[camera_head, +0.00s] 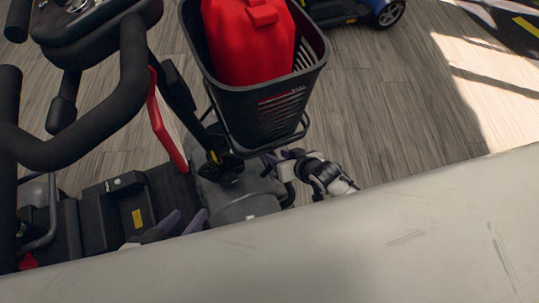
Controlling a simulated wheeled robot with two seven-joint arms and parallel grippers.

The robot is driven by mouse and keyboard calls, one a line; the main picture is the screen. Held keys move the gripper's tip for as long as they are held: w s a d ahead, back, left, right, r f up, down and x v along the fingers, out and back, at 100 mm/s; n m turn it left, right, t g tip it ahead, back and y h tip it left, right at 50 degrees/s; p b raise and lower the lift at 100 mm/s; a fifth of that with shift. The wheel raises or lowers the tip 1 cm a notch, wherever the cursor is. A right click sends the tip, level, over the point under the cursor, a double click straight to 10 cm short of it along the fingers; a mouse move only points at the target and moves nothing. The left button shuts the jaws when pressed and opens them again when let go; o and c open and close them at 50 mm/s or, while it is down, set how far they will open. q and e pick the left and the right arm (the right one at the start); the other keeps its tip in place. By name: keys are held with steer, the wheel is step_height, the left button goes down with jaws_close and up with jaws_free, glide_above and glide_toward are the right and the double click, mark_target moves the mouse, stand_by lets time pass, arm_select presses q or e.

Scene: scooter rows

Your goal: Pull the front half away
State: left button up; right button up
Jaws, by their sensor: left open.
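The scooter's front half carries a dark steering column with handlebars (135,75) and a black basket (262,110). Its grey lower housing (240,204) sits below the basket, near the floor. My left gripper (183,223) is open, with its two purple fingertips apart over the scooter's low dark deck, beside a black box with a yellow label (136,218). My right gripper (282,157) is at the right side of the front half, just below the basket, by a dark curved part. Its fingers are partly hidden there, and whether it grips anything cannot be told.
A red container (248,42) stands in the basket. Another scooter with a blue body (343,16) stands at the top. A dark vehicle (510,25) is at the top right. The wooden floor (400,100) right of the basket is clear.

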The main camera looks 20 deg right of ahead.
steer(key=b+x, duration=0.3)
steer(key=x, duration=0.3)
steer(key=shift+f, duration=0.1)
steer(key=shift+w+a+f, duration=0.15)
steer(key=shift+w+f, duration=0.05)
steer(key=shift+w, duration=0.1)
arm_select(q)
steer(key=shift+w+d+f+m+g+h, duration=0.25)
steer(key=shift+d+f+m+g+h, duration=0.3)
steer(key=shift+d+f+g, duration=0.4)
steer(key=shift+d, duration=0.2)
steer(key=shift+t, duration=0.25)
arm_select(e)
jaws_close()
